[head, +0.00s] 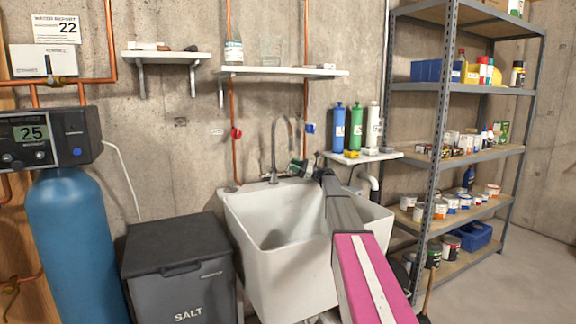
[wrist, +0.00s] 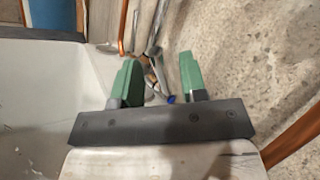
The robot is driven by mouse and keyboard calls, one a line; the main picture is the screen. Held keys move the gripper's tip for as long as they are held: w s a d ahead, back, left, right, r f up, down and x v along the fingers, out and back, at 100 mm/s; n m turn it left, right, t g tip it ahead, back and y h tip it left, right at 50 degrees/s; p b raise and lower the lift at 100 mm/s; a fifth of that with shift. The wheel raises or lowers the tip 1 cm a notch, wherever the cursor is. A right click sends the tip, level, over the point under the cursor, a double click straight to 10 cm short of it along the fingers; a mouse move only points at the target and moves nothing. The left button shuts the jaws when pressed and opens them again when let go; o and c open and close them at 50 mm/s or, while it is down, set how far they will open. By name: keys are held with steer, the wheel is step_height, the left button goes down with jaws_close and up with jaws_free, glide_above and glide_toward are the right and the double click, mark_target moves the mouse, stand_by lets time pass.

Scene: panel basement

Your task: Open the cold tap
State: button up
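A chrome faucet with a tall curved spout (head: 274,140) stands at the back of the white utility sink (head: 245,215). My gripper (head: 298,167) is at the sink's back rim, just right of the spout. In the wrist view my gripper (wrist: 160,75) has its two green fingers spread apart. Chrome tap parts (wrist: 154,58) show beyond and between the fingers. A small blue piece (wrist: 170,99), likely the cold tap's mark, shows between them near the right finger, partly hidden by the gripper's dark body. I cannot tell whether either finger touches the tap.
Copper pipes on the wall carry a red valve (head: 236,133) and a blue valve (head: 310,127). A small shelf (head: 390,155) with filter cylinders is right of the gripper. A grey salt bin (head: 180,270) stands left of the sink; a metal shelving rack (head: 437,130) stands right.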

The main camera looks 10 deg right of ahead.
steer(key=s+d, duration=0.2)
steer(key=d, duration=0.9)
steer(key=shift+r, duration=0.1)
steer(key=s+a+m+t+h, duration=0.5)
steer(key=m+t+h, duration=0.3)
steer(key=m, duration=0.1)
steer(key=x, duration=1.1)
steer(key=shift+w+d, duration=0.1)
steer(key=shift+w, duration=0.05)
jaws_close()
